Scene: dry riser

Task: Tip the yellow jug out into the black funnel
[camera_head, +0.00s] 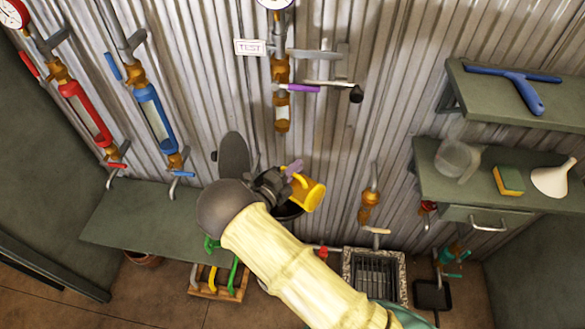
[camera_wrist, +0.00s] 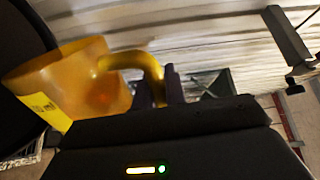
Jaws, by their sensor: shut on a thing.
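The jug looks tilted in both views. A black rounded rim (camera_head: 289,211), likely the black funnel, shows just below and left of the jug, mostly hidden by my arm and the jug. I cannot tell whether the jug's mouth is over it, nor whether anything is flowing.
Pipes with a red sight tube (camera_head: 86,112) and a blue one (camera_head: 156,122) stand left. A centre pipe has a purple lever (camera_head: 290,88). Right shelves hold a blue squeegee (camera_head: 522,88), clear jug (camera_head: 455,158), sponge (camera_head: 508,180) and white funnel (camera_head: 552,180). A floor grate (camera_head: 375,276) lies below.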

